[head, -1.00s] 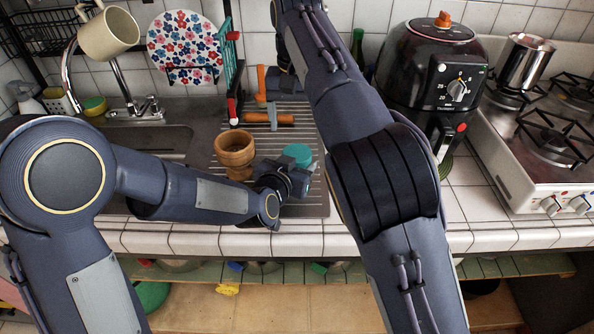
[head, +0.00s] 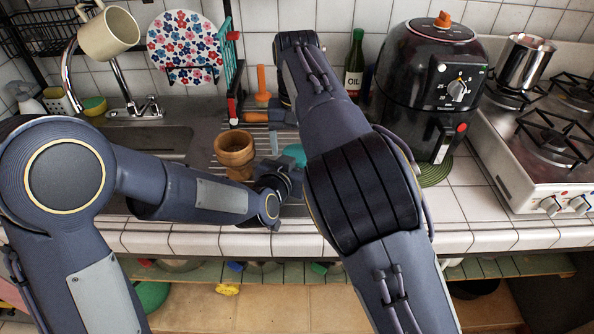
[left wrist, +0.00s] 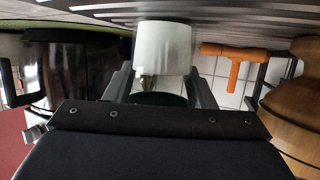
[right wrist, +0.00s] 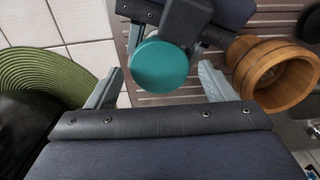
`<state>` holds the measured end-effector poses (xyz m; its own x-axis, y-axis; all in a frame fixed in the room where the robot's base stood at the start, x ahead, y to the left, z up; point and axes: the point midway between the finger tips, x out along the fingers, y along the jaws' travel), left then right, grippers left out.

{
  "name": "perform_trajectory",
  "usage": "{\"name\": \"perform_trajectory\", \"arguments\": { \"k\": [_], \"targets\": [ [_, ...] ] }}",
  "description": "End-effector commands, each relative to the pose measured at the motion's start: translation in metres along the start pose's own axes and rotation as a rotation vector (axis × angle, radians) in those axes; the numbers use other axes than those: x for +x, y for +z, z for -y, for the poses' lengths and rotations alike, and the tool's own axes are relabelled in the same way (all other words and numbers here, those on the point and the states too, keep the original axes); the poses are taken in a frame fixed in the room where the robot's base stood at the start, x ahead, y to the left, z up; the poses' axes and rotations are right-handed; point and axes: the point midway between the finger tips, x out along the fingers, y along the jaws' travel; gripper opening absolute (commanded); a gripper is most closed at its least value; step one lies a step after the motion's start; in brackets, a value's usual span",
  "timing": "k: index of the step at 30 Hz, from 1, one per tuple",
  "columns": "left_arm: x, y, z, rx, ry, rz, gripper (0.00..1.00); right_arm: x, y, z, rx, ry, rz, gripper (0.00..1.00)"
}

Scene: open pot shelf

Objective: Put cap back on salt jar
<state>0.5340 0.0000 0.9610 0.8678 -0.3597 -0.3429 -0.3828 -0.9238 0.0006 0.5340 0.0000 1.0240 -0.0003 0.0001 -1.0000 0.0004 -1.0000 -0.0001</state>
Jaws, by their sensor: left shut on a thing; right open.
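My left gripper (head: 287,178) is shut on the salt jar, a white cylinder (left wrist: 163,45) in the left wrist view, at the drainboard. A round teal cap (right wrist: 160,66) shows at the jar's top; in the right wrist view it hides the jar body. In the head view the cap (head: 294,152) is partly covered by my right arm. My right gripper (right wrist: 160,86) is open, with its fingers on either side of the cap and apart from it. In the head view only one pale right finger (head: 273,143) shows clearly.
A wooden mortar (head: 234,150) stands just left of the jar. An oil bottle (head: 354,65) and black air fryer (head: 430,75) stand to the right, with a green mat (right wrist: 45,75). The tiled counter's front is clear.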

Motion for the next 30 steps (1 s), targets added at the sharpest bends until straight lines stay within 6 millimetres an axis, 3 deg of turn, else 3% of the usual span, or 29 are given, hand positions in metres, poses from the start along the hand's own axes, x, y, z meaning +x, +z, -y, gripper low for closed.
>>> {"name": "perform_trajectory", "arguments": {
  "k": [13, 23, 29, 30],
  "targets": [
    [0.0, -0.0002, 0.0, 0.0, 0.0, -0.001, 0.0, 0.0101, 0.0001, -0.0003, 0.0, 0.0, 0.0, 0.75],
    [0.0, -0.0002, 0.0, 0.0, 0.0, -0.001, 0.0, 0.0098, 0.0, -0.0003, 0.0, 0.0, -0.001, 0.32],
    [0.0, -0.0002, -0.0001, 0.0, 0.0, 0.0, 0.0, 0.0097, 0.0, -0.0003, 0.005, 0.0, -0.001, 0.31],
    [0.0, -0.0002, -0.0001, 0.0, 0.0, 0.0, 0.0, 0.0097, 0.0, -0.0003, 0.005, 0.0, -0.001, 0.63]
  ]
}}
